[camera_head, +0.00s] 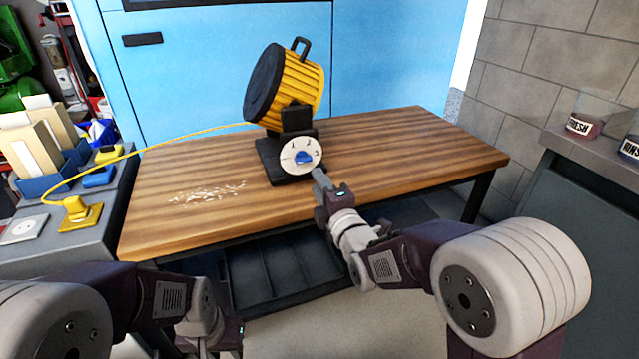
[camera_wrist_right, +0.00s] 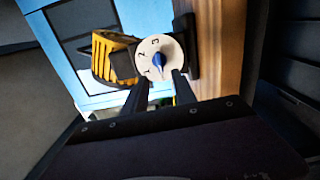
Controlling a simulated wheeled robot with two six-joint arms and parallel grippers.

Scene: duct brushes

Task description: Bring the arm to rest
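My right gripper (camera_head: 320,178) is at the table's front edge, with its fingertips just in front of the white dial (camera_head: 300,156). In the right wrist view its two fingers (camera_wrist_right: 160,92) stand apart with nothing seen between them. The dial (camera_wrist_right: 172,45) with its blue knob (camera_wrist_right: 157,60) shows just beyond the fingertips; whether they touch it is unclear. The dial sits on the black base of a yellow ribbed drum-shaped machine (camera_head: 300,85), tilted on its stand. My left gripper (camera_head: 222,340) hangs low at the bottom edge, partly cut off, its fingers not clear.
The wooden table (camera_head: 400,150) carries white scraps (camera_head: 207,191). A yellow cord (camera_head: 160,146) runs from the machine to a yellow plug (camera_head: 77,209) on the grey side bench. Jars (camera_head: 584,125) stand on a shelf at right. The table's right part is clear.

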